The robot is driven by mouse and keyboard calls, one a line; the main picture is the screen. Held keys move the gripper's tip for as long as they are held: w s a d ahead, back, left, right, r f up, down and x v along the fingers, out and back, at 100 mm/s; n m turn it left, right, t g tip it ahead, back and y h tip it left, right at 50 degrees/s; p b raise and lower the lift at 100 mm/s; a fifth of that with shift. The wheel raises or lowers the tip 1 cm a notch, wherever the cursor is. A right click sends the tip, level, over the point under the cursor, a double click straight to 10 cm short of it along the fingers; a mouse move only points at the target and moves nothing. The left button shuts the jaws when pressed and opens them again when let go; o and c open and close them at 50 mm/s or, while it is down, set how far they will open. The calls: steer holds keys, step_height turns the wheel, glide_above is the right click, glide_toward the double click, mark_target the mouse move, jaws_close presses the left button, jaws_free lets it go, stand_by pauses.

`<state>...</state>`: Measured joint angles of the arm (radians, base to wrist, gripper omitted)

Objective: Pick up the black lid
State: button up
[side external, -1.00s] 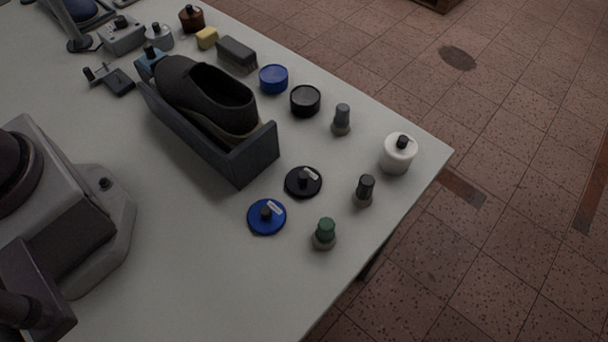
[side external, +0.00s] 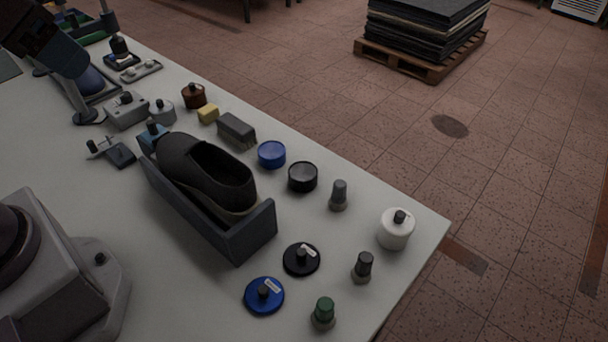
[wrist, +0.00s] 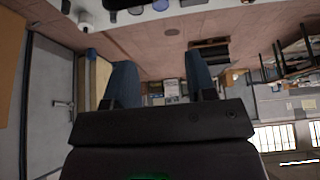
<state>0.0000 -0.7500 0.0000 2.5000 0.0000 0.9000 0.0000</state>
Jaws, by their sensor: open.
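The black lid (side external: 301,259) lies flat on the white table in the side external view, with a dark knob and a small white label on top. A blue lid (side external: 264,295) of the same shape lies just below and left of it. A black round container (side external: 303,177) and a blue one (side external: 271,155) stand farther back. My gripper (wrist: 160,62) shows in the wrist view as two blue fingers, apart with nothing between them. I cannot make out the black lid in the wrist view, which faces across the room.
A dark tray (side external: 247,236) holding a black shoe (side external: 205,172) stands left of the black lid. Green-capped (side external: 323,313), black-capped (side external: 363,266) and grey-capped (side external: 339,195) bottles and a white jar (side external: 396,229) stand right of it, near the table edge.

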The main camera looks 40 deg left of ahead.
steer(key=o, duration=0.6)
steer(key=shift+c, duration=0.2)
steer(key=m+g, duration=0.6)
steer(key=m, duration=1.4)
glide_toward(303, 253)
steer(key=f, duration=1)
steer(key=shift+s+f, duration=0.15)
steer(key=shift+s, duration=0.05)
